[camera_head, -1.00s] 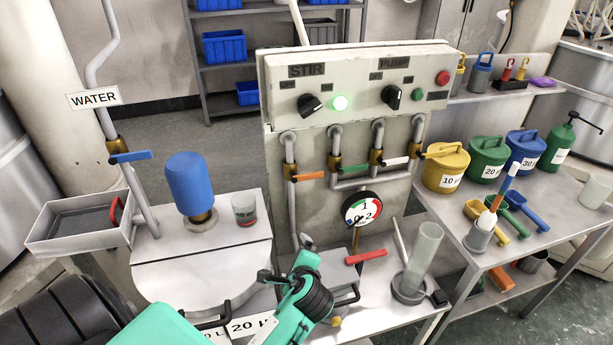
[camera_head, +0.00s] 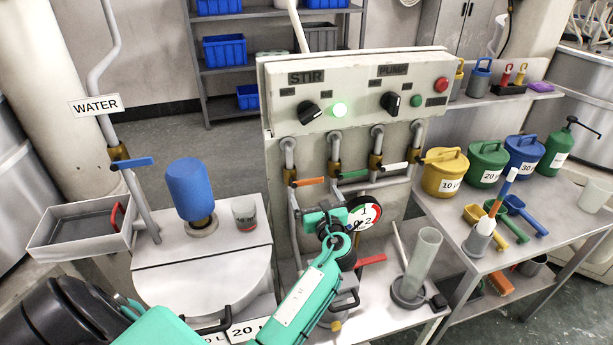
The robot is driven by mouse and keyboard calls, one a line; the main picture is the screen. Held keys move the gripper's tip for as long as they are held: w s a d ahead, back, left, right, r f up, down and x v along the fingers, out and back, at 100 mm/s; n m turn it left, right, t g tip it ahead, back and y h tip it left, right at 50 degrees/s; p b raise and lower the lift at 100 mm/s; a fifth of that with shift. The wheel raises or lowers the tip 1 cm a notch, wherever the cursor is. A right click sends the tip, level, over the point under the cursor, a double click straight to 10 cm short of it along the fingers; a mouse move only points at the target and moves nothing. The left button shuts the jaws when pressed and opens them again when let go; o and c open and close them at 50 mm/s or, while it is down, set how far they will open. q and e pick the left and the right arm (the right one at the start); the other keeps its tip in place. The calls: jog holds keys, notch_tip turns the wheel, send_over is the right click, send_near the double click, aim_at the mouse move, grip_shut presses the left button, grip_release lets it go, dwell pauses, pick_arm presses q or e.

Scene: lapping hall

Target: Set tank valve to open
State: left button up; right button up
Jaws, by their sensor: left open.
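I see no valve with a readable tank label. On the panel's pipes are valve levers in orange (camera_head: 308,182), green (camera_head: 353,174), white (camera_head: 394,166) and yellow (camera_head: 436,157), all lying roughly sideways. A red lever (camera_head: 371,260) sits low beside the pump, partly behind my arm. A blue lever (camera_head: 132,163) is on the WATER pipe. My left gripper (camera_head: 328,222) is open and empty, in front of the pipes below the orange and green levers. It partly covers the pressure gauge (camera_head: 366,213). I cannot tell whether it touches anything. My right gripper is not in view.
A blue motor (camera_head: 189,188) and a cup (camera_head: 244,213) stand on the white tank lid (camera_head: 160,249). A clear cylinder (camera_head: 422,254) stands right. Coloured cans fill the right bench.

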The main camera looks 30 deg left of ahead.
aim_at(308, 182)
pick_arm(q)
jog(key=p+x, duration=0.1)
jog(key=x, duration=0.8)
jog(key=shift+s, duration=0.1)
jog(key=c, duration=1.2)
jog(key=shift+c, duration=0.2)
